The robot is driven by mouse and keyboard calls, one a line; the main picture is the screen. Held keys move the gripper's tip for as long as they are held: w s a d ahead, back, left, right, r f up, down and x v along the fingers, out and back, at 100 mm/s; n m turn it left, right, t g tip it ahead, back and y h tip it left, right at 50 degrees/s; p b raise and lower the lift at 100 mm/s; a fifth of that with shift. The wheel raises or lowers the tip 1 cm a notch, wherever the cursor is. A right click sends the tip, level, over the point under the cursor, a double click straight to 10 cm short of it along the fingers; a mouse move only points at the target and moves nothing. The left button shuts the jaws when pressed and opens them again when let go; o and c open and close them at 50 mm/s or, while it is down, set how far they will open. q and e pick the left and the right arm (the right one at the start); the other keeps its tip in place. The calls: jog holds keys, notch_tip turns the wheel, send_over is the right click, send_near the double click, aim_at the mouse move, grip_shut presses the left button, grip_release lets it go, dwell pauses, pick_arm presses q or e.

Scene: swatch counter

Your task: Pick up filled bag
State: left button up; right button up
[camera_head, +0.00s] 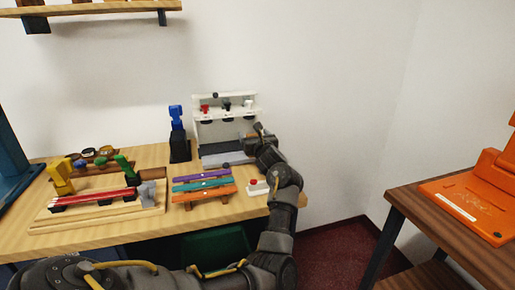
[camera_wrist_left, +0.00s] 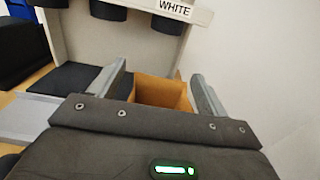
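A brown, open-topped bag (camera_wrist_left: 158,92) stands below the dispenser part labelled WHITE in the left wrist view; its contents are hidden from here. My left gripper (camera_wrist_left: 160,82) is open, with one grey finger on each side of the bag. A gap shows at the left finger; I cannot tell whether the right finger touches it. In the head view my left gripper (camera_head: 257,139) is at the right end of the white dispenser rack (camera_head: 222,97), and I cannot make out the bag there. My right gripper is not in view.
A dark table (camera_head: 440,215) with an orange machine stands right. Wall lies close behind the rack.

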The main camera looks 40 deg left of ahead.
pick_arm(q)
jog(key=c, duration=0.9)
